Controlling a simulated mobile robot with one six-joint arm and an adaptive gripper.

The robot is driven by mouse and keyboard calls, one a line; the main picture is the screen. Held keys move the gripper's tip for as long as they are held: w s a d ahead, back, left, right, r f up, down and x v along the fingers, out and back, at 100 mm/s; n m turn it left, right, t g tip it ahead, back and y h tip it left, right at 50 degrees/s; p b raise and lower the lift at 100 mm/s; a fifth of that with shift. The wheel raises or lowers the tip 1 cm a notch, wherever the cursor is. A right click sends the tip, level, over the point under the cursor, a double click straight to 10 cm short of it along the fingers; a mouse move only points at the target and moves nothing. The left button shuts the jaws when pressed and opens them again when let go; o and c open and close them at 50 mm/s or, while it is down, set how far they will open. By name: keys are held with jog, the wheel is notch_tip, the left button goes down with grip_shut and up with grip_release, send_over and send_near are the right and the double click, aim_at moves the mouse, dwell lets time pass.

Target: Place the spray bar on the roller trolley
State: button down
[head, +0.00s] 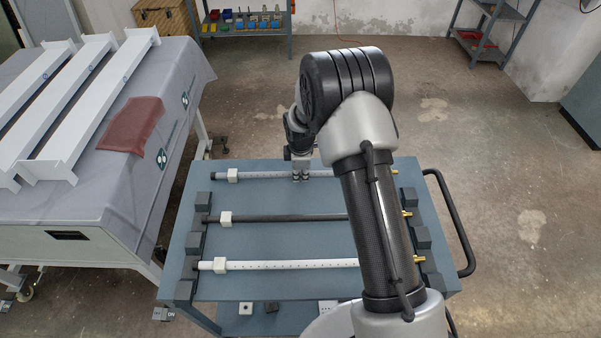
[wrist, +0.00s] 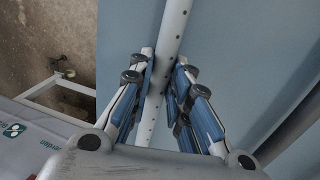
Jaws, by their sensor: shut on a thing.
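My gripper (head: 301,176) is shut on a pale grey spray bar (head: 262,175) with small holes, a dark left end and a white block (head: 233,175) near that end. In the wrist view the bar (wrist: 172,35) runs between the two blue-padded fingers (wrist: 160,85). The bar lies level across the far side of the blue-grey roller trolley (head: 280,240); I cannot tell its height above the top. A dark bar (head: 290,218) and a white bar (head: 280,264) lie across the trolley nearer to me. My arm hides part of all three bars' right side.
Black holder blocks (head: 203,201) line the trolley's left edge, with more on the right edge (head: 422,241). A black handle (head: 457,222) curves out at the right. A cloth-covered table (head: 70,205) with white beams stands close on the left. Open floor (head: 500,190) lies right.

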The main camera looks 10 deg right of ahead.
jog(key=shift+r, duration=0.1)
jog(key=shift+f, duration=0.2)
jog(key=c, duration=1.5)
grip_release()
jog(key=shift+r, duration=0.15)
